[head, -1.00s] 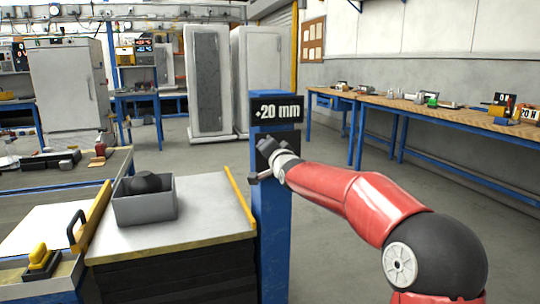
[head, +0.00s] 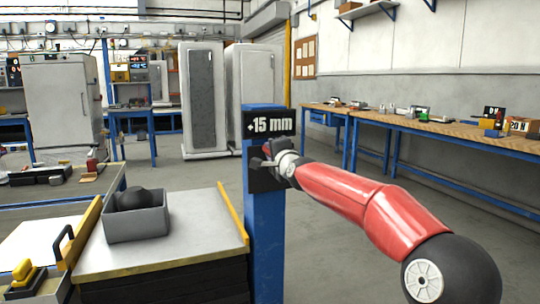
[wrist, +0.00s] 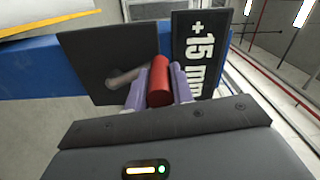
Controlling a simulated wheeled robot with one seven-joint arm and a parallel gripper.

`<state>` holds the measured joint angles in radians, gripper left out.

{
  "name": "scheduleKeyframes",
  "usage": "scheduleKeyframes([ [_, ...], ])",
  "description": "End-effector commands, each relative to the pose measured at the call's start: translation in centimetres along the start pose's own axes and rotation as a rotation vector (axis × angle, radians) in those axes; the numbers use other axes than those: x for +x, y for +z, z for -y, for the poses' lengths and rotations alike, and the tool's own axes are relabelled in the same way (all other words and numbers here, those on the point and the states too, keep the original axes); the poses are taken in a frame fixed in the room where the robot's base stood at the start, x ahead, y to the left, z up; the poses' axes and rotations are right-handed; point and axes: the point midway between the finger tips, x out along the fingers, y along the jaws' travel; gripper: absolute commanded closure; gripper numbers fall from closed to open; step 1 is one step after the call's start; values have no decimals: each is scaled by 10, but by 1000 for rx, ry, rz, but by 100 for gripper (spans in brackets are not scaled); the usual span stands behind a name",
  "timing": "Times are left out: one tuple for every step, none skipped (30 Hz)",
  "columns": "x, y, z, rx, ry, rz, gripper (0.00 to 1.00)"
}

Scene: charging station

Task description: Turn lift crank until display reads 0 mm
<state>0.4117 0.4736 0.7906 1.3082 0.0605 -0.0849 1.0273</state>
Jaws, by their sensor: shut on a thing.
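The display (head: 269,123) on top of the blue post (head: 265,215) reads +15 mm; it also shows in the wrist view (wrist: 202,55). The lift crank has a red handle (wrist: 159,82) and a grey arm (wrist: 124,78) in front of a dark plate (wrist: 98,50). My gripper (wrist: 158,85) is shut on the red handle, with one finger on each side of it. In the head view my gripper (head: 277,163) is at the plate just below the display, and the handle is hidden there.
Left of the post is a lift table (head: 190,235) with a yellow edge strip, carrying a grey bin (head: 137,222) with dark round items. A long workbench (head: 450,140) runs along the right wall. The floor between post and workbench is clear.

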Motion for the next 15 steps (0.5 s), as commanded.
scheduleKeyframes([
  [0,-3,1,0,-2,-5,100],
  [0,-3,1,0,-2,-5,100],
  [0,-3,1,0,-2,-5,100],
  [0,-3,1,0,-2,-5,100],
  [0,-3,1,0,-2,-5,100],
  [0,-3,1,-1,-2,-6,100],
  [0,-3,1,-1,-3,-6,100],
  [0,-3,1,-1,-3,-6,100],
  [0,-3,1,-1,-3,-6,100],
  [0,-3,1,-1,-3,-6,75],
  [0,-3,1,-1,-3,-6,71],
  [0,-3,1,-1,-3,-5,66],
  [0,-3,1,-1,-2,-5,62],
  [0,-3,1,-1,-2,-5,58],
  [0,-2,1,-1,-2,-4,55],
])
